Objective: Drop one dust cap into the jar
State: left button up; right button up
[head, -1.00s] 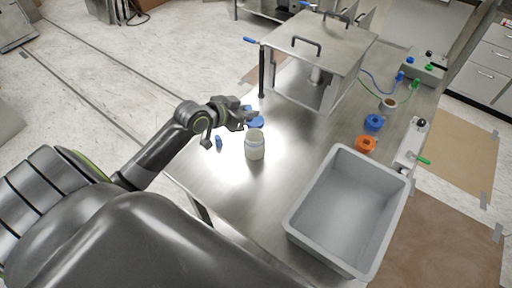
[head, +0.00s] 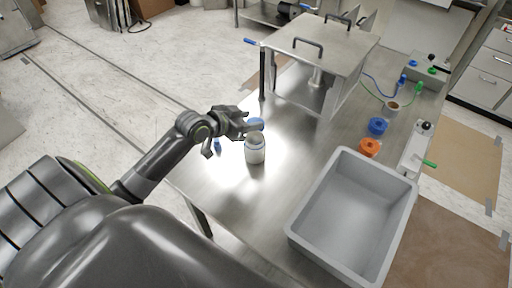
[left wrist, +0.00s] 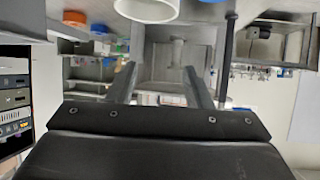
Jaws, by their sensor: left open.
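The whitish jar (head: 255,152) stands upright on the steel table; its grey top shows, but I cannot see inside it. My left gripper (head: 256,120) is open just behind and left of the jar top. In the left wrist view its two fingers (left wrist: 160,80) are apart with nothing seen between them. A blue round piece (head: 256,123) lies behind the jar, partly hidden; I cannot tell if it is a lid or a cap. A small blue piece (head: 217,146), possibly a dust cap, is left of the jar beneath the gripper. My right gripper is not in view.
A grey bin (head: 305,228) stands at the front right. A blue ring-like piece (head: 377,126) and an orange one (head: 369,147) lie behind it. A steel chamber (head: 318,50) with handles stands at the back. The table between jar and bin is clear.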

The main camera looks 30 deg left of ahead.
pick_arm(q)
jog(key=shift+s, duration=0.1)
jog(key=p+v, duration=0.4)
jog(key=v, duration=1.3)
jog(key=shift+s+r, duration=0.1)
jog(key=shift+s, duration=0.05)
